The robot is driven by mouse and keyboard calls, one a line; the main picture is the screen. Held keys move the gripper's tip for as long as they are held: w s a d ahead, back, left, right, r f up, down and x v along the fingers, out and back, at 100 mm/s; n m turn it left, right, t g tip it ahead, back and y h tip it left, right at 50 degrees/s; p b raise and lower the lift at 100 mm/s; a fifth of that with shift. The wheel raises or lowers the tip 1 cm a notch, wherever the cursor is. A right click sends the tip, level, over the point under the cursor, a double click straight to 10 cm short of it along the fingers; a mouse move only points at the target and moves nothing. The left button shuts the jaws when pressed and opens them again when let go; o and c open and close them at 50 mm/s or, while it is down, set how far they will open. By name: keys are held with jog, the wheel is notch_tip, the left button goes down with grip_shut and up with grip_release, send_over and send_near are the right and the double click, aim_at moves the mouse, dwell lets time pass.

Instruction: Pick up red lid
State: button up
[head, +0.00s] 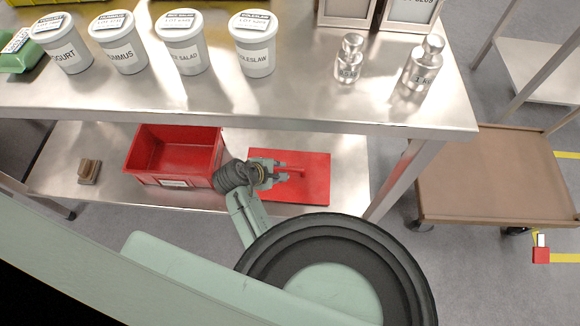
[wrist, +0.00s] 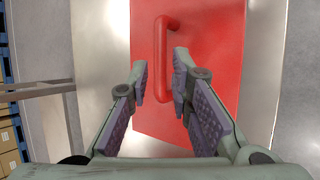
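The red lid (head: 312,187) is a flat red plate lying on the lower steel shelf, to the right of the red bin. Its raised red bar handle (wrist: 161,45) shows in the wrist view, where the lid (wrist: 215,60) fills the middle. My gripper (head: 281,172) is over the left part of the lid in the head view. In the wrist view my gripper (wrist: 161,86) is open, with one finger pad on each side of the handle's near end. Nothing is held. I cannot tell the exact height of the fingertips above the lid.
The red bin (head: 176,152) stands left of my gripper on the lower shelf (head: 110,150). A small brown block (head: 89,171) lies further left. The steel tabletop (head: 300,100) above carries white tubs (head: 253,45) and metal weights (head: 421,68). A brown cart (head: 495,175) stands right.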

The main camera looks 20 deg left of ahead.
aim_at(287, 169)
jog(key=x, duration=0.3)
jog(key=shift+f, duration=0.15)
jog(key=shift+a+x, duration=0.2)
jog(key=shift+x, duration=0.7)
jog(key=shift+a+x, duration=0.25)
jog(key=shift+x, duration=0.65)
jog(key=shift+a+x, duration=0.2)
jog(key=shift+x, duration=0.7)
jog(key=shift+f, duration=0.2)
jog(key=shift+c, duration=0.2)
grip_shut()
